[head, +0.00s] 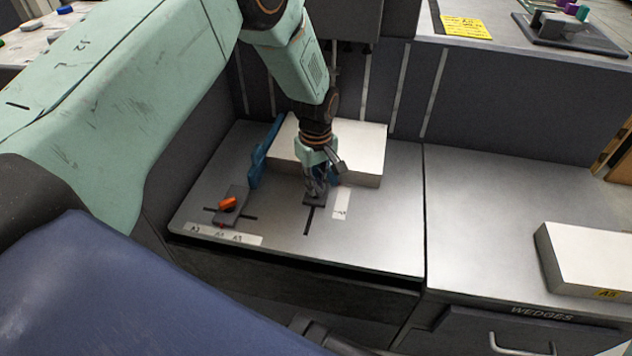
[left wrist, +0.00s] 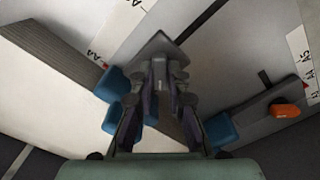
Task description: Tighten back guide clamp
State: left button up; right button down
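My left gripper (head: 317,188) points down at a dark clamp plate (head: 315,199) on the metal table top, in front of the paper stack. In the left wrist view, my left gripper (left wrist: 168,72) has its fingertips close together over the grey plate (left wrist: 160,48). A second clamp with an orange lever (head: 227,204) lies to the left, apart from the gripper. The orange lever also shows in the left wrist view (left wrist: 286,108). My right gripper is not in view.
A white paper stack (head: 360,153) lies behind the gripper, with a blue guide (head: 262,158) along its left side. A labelled scale strip (head: 215,233) runs along the front left. Another white stack (head: 590,258) lies on the right counter, whose middle is clear.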

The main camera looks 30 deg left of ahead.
pick_arm(q)
grip_shut()
jog(key=m+p, duration=0.2)
jog(key=shift+r+m, duration=0.1)
jog(key=shift+m, duration=0.3)
jog(key=m+p, duration=0.2)
jog(key=m, duration=0.2)
jog(key=shift+m+p, duration=0.3)
jog(key=shift+p, duration=0.05)
jog(key=m+p, duration=0.1)
jog(key=m, duration=0.9)
jog(key=shift+m, duration=0.5)
